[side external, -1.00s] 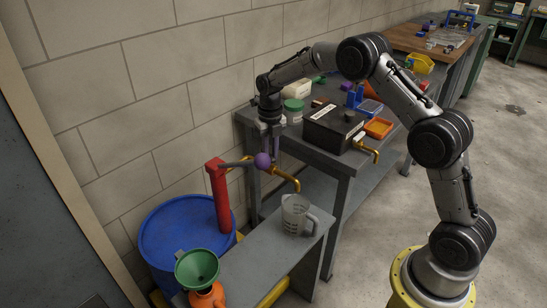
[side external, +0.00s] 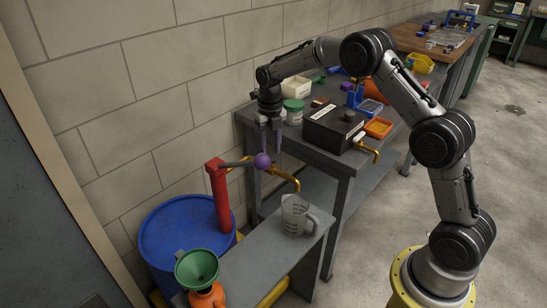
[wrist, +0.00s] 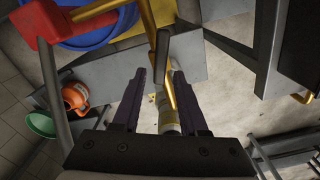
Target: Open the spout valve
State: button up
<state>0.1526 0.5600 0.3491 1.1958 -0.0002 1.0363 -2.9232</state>
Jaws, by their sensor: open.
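A brass spout (side external: 285,176) runs out from the red pump (side external: 219,196), which stands on the blue drum (side external: 165,240). In the wrist view a flat dark grey lever (wrist: 163,52) lies over the brass pipe (wrist: 150,25). My gripper (side external: 271,153) is open, pointing down above the spout, with its purple fingers spread. In the wrist view my gripper (wrist: 160,74) has one finger on each side of the lever, apart from it in the picture; whether they are at its height is unclear. In the side view the lever is hard to make out.
A clear measuring jug (side external: 295,214) stands on the low grey bench (side external: 262,250). A green funnel (side external: 197,268) is at the front. A black box (side external: 333,127) with another brass spout stands on the workbench.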

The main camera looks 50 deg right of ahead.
jog(key=shift+m, duration=0.3)
jog(key=shift+f, duration=1.05)
grip_shut()
